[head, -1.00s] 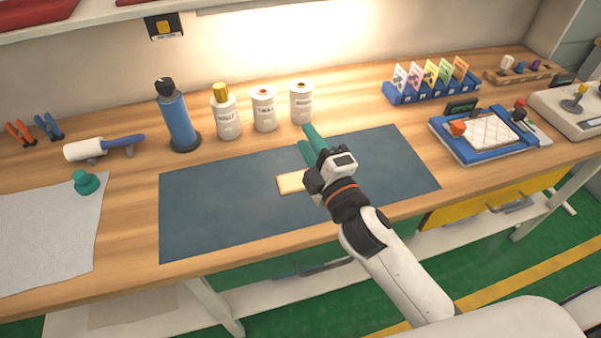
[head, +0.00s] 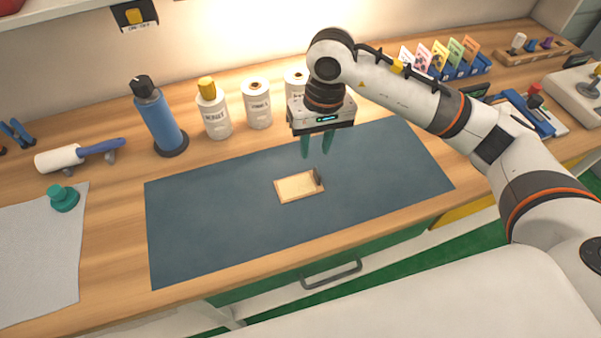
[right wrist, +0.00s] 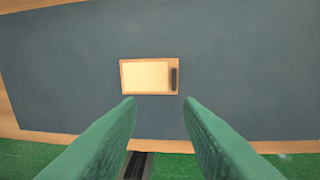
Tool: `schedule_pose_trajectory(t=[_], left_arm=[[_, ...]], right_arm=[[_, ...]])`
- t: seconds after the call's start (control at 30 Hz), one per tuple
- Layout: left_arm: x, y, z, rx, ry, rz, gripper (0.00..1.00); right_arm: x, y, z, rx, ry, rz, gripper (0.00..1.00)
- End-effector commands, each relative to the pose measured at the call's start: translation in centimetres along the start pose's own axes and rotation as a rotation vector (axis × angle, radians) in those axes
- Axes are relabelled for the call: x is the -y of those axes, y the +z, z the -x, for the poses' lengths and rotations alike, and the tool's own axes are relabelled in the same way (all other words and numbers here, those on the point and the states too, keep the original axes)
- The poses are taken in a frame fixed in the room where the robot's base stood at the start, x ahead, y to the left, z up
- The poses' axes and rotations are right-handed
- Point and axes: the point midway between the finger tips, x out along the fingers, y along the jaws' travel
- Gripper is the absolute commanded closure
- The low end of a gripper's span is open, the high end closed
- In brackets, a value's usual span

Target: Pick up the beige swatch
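The beige swatch (head: 299,187) lies flat on the dark blue mat (head: 210,225). It is a small pale panel with a wooden-looking edge and a dark upright tab at its right end. It also shows in the right wrist view (right wrist: 147,77), beyond the fingertips. My right gripper (head: 318,147) points down above the mat, behind the swatch in the head view and apart from it. Its two green fingers are spread with nothing between them, as the right wrist view (right wrist: 158,103) shows. My left gripper is not in view.
A blue bottle (head: 159,120) and several white containers (head: 257,105) stand behind the mat. A white roller (head: 62,159), a green knob (head: 63,198) and a grey sheet (head: 35,255) are at the left. A blue card rack (head: 470,70) is at the back right.

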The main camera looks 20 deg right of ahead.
Motion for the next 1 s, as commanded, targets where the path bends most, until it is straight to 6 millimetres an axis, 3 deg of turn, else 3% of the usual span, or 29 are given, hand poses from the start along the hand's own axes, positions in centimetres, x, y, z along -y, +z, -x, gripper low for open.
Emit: schedule_pose_trajectory(t=[0.17, 0.4, 0.67, 0.83, 1.0], left_arm=[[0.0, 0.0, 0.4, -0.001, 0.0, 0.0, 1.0], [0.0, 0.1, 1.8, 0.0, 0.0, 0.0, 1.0], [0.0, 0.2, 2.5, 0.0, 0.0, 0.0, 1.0], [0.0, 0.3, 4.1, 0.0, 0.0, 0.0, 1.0], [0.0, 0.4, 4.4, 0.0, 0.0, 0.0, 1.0]], right_arm=[[2.0, 0.4, -0.4, 0.004, -0.091, 0.021, 0.67], [2.2, 0.3, -4.5, 0.002, -0.089, 0.021, 0.67], [2.2, 0.3, -6.6, 0.004, -0.086, 0.021, 0.67], [1.9, -0.2, -8.9, 0.0, -0.085, 0.021, 0.67], [2.1, 0.0, -11.1, 0.006, -0.085, 0.02, 0.67]])
